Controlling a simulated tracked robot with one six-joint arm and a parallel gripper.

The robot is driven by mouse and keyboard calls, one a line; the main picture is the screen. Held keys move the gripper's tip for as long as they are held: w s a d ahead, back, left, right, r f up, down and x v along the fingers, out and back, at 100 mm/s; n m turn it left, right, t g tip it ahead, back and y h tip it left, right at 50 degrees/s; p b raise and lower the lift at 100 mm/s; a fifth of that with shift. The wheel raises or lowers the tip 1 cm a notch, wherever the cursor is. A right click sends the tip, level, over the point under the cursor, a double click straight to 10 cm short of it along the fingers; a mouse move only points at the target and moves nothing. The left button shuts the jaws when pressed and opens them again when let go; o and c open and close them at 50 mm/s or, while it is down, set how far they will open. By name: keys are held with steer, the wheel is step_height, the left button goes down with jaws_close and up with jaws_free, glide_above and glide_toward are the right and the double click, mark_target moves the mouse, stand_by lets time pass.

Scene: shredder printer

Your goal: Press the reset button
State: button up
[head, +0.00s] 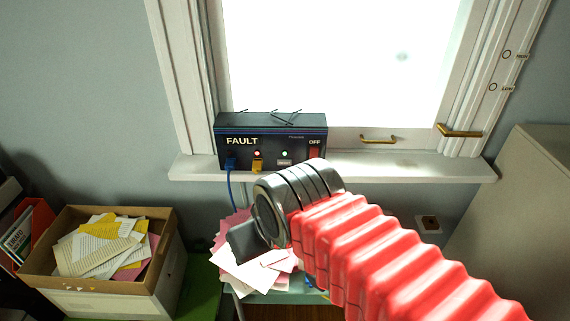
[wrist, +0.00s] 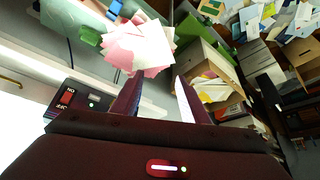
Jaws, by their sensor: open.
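The dark control box (head: 270,145) marked FAULT stands on the windowsill. A small grey button (head: 284,162) sits on its front below a green light; its label is too small to read, and I cannot tell if it is the reset button. A red switch (head: 314,152) marked OFF is to the right. In the wrist view the box (wrist: 68,97) shows upside down at the left edge, partly hidden by my gripper's body. My gripper (wrist: 158,85) is open and empty, in front of and below the box, apart from it. Its fingers are hardly visible in the head view.
Pink and white papers (head: 262,272) lie below the sill. A cardboard box of papers (head: 150,285) stands at the left. Blue (head: 231,163) and yellow (head: 257,165) plugs sit in the control box's front. A pale cabinet (head: 520,200) is at the right.

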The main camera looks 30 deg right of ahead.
jaws_close()
stand_by(1.4)
